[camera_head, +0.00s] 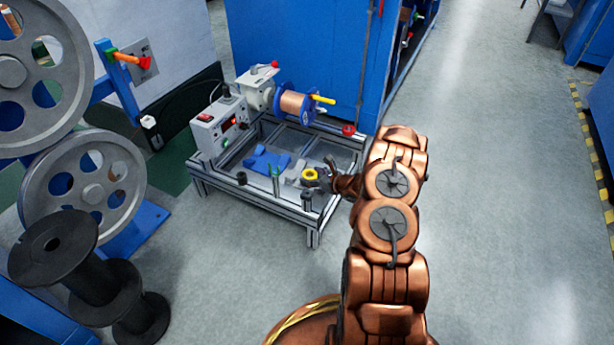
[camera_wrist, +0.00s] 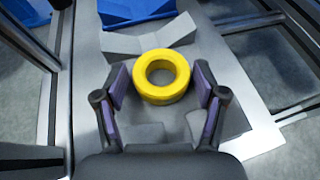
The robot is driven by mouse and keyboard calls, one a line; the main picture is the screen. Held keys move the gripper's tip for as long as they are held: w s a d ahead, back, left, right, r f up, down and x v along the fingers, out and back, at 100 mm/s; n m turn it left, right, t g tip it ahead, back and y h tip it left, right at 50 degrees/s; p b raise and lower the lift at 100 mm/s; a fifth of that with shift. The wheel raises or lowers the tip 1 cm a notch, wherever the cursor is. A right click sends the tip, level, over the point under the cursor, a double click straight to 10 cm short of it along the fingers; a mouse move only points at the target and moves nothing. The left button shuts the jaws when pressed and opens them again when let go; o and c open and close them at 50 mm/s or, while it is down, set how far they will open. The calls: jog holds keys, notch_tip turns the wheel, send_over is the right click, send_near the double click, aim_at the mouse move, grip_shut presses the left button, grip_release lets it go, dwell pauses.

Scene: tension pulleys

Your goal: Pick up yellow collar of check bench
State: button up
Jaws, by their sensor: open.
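The yellow collar (camera_wrist: 161,94) is a thick ring in the middle of the wrist view, lying flat with its hole facing up. My gripper (camera_wrist: 161,84) is open, with one finger on the left and one on the right of the collar. A narrow gap shows on the left; on the right the finger is very close, and I cannot tell whether it touches. In the head view the collar (camera_head: 309,174) is small, on the check bench (camera_head: 313,215). My gripper (camera_head: 322,180) is right beside it there, partly hidden by my arm.
A grey V-shaped block (camera_wrist: 150,40) and a blue block (camera_wrist: 135,10) lie just beyond the collar. Posts (camera_head: 275,178) stand along the bench's front. A control box (camera_head: 219,126) and copper spool (camera_head: 295,104) are at the back. Open floor lies right.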

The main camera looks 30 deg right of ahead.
jog(key=c, duration=0.9)
jog(key=shift+r, duration=0.1)
